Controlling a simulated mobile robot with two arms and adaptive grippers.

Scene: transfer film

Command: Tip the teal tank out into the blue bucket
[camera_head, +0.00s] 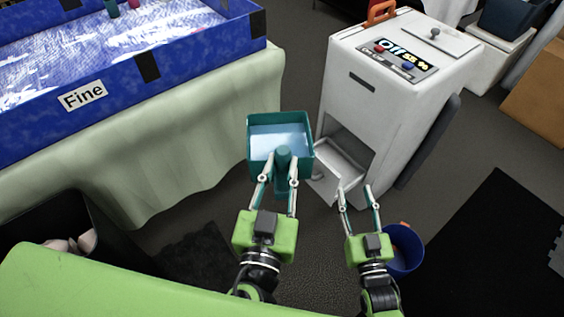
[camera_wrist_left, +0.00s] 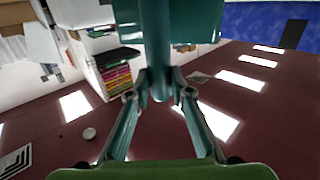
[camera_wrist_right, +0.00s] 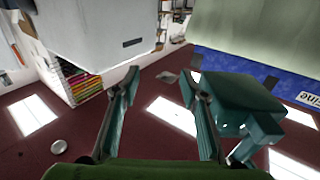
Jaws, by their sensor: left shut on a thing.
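The teal tank (camera_head: 251,137) is an open box in the head view, with pale material inside. It looks about level. My left gripper (camera_head: 281,170) is shut on its teal handle; the handle also shows between the fingers in the left wrist view (camera_wrist_left: 158,50). The tank's outside shows in the right wrist view (camera_wrist_right: 238,98). The blue bucket (camera_head: 412,262) stands low on the right, partly hidden behind my right arm. My right gripper (camera_head: 354,192) is open and empty, between the tank and the bucket.
A white machine (camera_head: 350,110) with an "Off" display and an open lower bay stands just beyond my grippers. A blue-walled basin (camera_head: 190,70) marked "Fine" sits on a cloth-covered table (camera_head: 170,165) at left. A black mat (camera_head: 480,240) lies right of the bucket.

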